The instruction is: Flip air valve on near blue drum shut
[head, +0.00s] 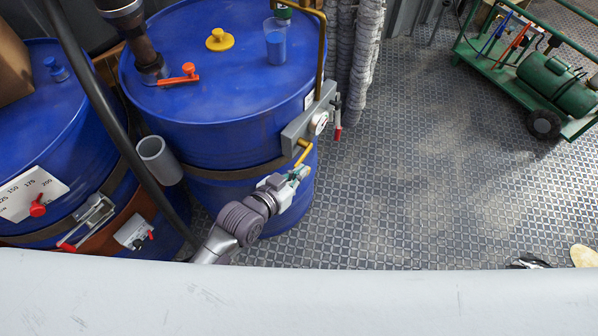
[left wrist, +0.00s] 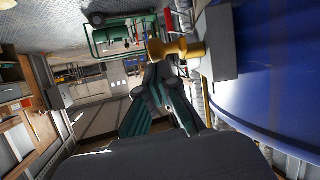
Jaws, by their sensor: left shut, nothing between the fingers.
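The blue drum (head: 225,110) stands at the middle of the head view, and its side fills the right of the left wrist view (left wrist: 270,75). A grey block (head: 301,125) with a round gauge (head: 319,123) is fixed on its right side. A yellow lever (head: 304,152) hangs at the block's lower edge; it also shows in the left wrist view (left wrist: 175,48). A red-tipped lever (head: 337,132) hangs at its right end. My left gripper (head: 302,173) is shut and empty, with its fingertips (left wrist: 158,72) close beside the yellow lever; I cannot tell whether they touch.
A second blue drum (head: 40,120) stands at the left. A yellow pipe (head: 321,60) rises beside the middle drum, near grey wrapped hoses (head: 357,60). A green cart (head: 500,70) with a tank stands at the far right. The patterned floor (head: 430,190) between is clear.

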